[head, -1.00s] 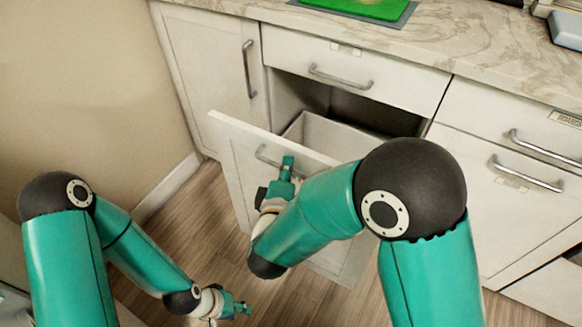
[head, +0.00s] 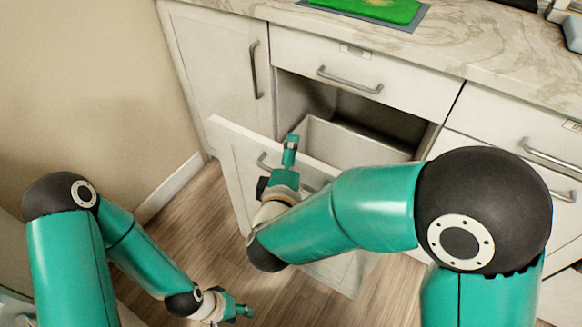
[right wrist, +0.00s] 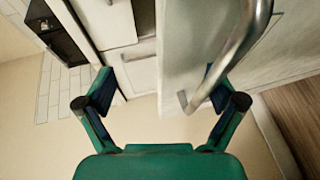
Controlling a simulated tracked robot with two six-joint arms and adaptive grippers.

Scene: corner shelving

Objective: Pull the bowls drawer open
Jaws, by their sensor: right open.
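A white lower drawer (head: 236,172) stands pulled well out of the cabinet, and its box interior (head: 350,140) shows empty where visible. I cannot read a bowls label on it. Its metal handle (head: 263,162) is partly hidden behind my right gripper (head: 291,146), which is at the drawer front. In the right wrist view the right gripper (right wrist: 163,92) has its fingers spread, with the handle bar (right wrist: 240,45) close to the right-hand finger; nothing is clamped. My left gripper (head: 243,311) hangs low over the floor, away from the drawer; its jaws are too small to judge.
A closed top drawer (head: 355,70) is above the open one. More closed drawers (head: 510,140) stand to the right, and a tall cabinet door (head: 215,60) to the left. The counter (head: 465,45) holds a green board (head: 385,10). Wooden floor (head: 190,230) is free at left.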

